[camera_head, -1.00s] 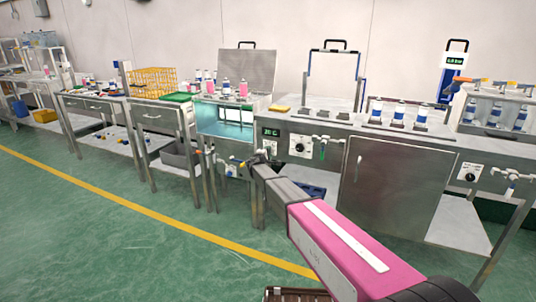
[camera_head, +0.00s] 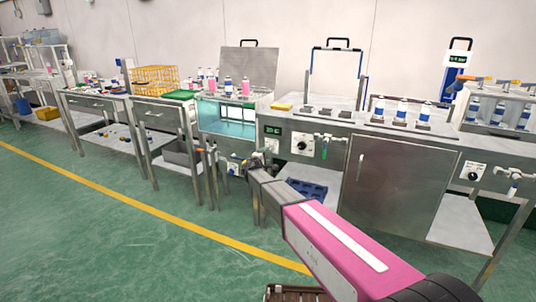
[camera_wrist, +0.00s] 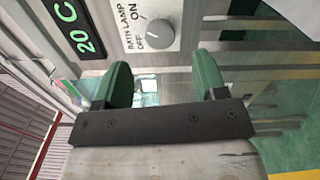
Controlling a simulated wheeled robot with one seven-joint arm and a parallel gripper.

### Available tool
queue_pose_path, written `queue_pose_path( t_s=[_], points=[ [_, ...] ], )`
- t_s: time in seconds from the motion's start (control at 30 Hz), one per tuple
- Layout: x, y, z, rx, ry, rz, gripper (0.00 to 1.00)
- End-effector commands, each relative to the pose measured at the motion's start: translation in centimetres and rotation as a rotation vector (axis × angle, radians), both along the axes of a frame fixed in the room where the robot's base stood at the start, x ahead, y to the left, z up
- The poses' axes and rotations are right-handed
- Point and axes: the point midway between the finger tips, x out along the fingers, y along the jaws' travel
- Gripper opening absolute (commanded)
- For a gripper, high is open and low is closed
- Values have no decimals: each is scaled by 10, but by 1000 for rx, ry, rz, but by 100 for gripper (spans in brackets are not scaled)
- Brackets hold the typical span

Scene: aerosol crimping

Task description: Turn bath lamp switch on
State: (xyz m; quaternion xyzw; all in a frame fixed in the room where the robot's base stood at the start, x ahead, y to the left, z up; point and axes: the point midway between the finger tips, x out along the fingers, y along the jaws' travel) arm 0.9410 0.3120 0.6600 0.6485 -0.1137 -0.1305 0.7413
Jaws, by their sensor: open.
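The bath lamp switch is a grey round knob (camera_wrist: 160,31) on a white plate marked BATH LAMP, ON and OFF, at the top of the wrist view. The mark on the knob is too small to read surely. My gripper (camera_wrist: 163,82) is open, its two green fingers spread with nothing between them. The knob lies ahead of the gap, apart from both fingers. In the head view my gripper (camera_head: 247,166) is small and partly hidden by its own wrist, below the green 20 C display (camera_head: 272,131). That display also shows beside the switch plate in the wrist view (camera_wrist: 83,38).
The water bath (camera_head: 228,121) glows teal left of the display. Another knob (camera_head: 301,146) and a valve with a green handle (camera_head: 323,150) sit to the right on the bench front. A steel cabinet (camera_head: 398,185) stands further right.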

Motion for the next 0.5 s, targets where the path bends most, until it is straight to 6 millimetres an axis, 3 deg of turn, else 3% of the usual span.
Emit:
queue_pose_path(
  t_s=[0.03, 0.2, 0.5],
  points=[
    [-13, 3, 1, 0, 0, 2, 65],
    [-32, 10, 0, 1, 0, 0, 65],
    [-36, 13, 0, 1, 0, 0, 65]
  ],
)
